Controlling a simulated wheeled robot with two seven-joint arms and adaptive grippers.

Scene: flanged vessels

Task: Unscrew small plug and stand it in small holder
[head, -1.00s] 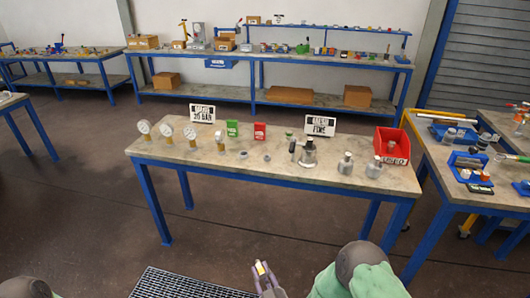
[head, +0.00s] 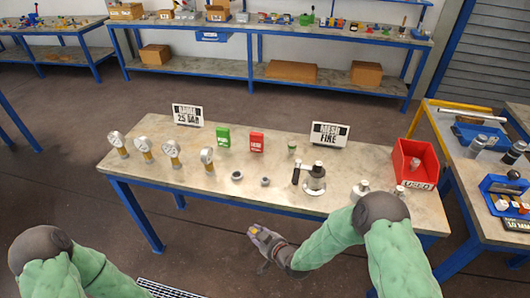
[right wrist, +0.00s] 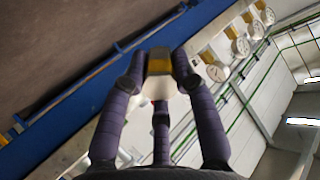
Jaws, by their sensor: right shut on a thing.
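My right gripper (head: 256,233) is in front of the table's near edge. It is shut on a small brass-and-white piece (right wrist: 158,65), which shows between its purple fingers (right wrist: 160,85) in the right wrist view; I cannot tell for certain that it is the small plug. Two small grey ring-like pieces, one on the left (head: 237,175) and one on the right (head: 265,181), sit near the table's middle; either may be the small holder. A flanged vessel (head: 315,182) stands to their right, with a dark-handled part (head: 296,173) beside it. My left gripper is out of view.
Several gauges with brass stems (head: 172,152) stand on the table's left. Green (head: 222,138) and red (head: 256,142) boxes and two signs stand behind. A red bin (head: 413,163) is at the right. My right arm hides part of another vessel (head: 361,189).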

